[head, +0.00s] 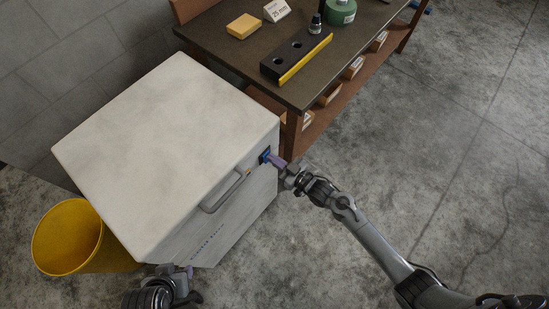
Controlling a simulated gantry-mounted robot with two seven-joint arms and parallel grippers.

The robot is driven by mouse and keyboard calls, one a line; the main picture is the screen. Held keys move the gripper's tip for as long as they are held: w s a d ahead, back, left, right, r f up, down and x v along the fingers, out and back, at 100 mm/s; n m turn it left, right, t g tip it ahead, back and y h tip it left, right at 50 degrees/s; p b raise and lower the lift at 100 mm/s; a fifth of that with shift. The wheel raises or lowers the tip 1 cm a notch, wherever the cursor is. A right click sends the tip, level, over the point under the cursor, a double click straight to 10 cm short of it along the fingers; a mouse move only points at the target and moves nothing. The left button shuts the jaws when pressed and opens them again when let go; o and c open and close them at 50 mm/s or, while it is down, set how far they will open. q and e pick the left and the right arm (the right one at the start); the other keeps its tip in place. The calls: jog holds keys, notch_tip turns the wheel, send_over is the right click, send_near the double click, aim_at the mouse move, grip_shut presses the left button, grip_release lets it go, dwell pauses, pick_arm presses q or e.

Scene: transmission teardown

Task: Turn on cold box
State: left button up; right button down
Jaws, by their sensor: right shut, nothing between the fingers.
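The cold box (170,140) is a large white chest with a flat lid, standing on the floor left of centre. A grey handle (223,192) sits on its front face. A small dark blue panel (264,155) is on the front near the right corner. My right gripper (272,159) is shut and empty, its fingertips at the panel; whether they touch it I cannot tell. The tips partly cover the panel. My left gripper (187,270) is low in the picture by the box's lower front; its jaws are too small and partly hidden to read.
A brown workbench (225,50) stands behind the box, carrying a yellow block (243,26), a black and yellow fixture (296,58) and a green can (341,11). A yellow bucket (68,236) stands left of the box. The floor to the right is clear.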

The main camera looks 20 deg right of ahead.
pick_arm(q)
jog(key=shift+d+p+v, duration=0.15)
jog(key=shift+p+v, duration=0.55)
jog(key=shift+v, duration=0.15)
jog(key=shift+d+p+v, duration=0.2)
jog(key=shift+p+v, duration=0.45)
jog(key=shift+v, duration=0.15)
pick_arm(e)
jog(key=f+v, duration=0.1)
jog(key=v, duration=1.2)
jog(key=shift+s+d+r, duration=0.2)
jog(key=shift+d, duration=0.05)
pick_arm(q)
jog(key=shift+d, duration=0.15)
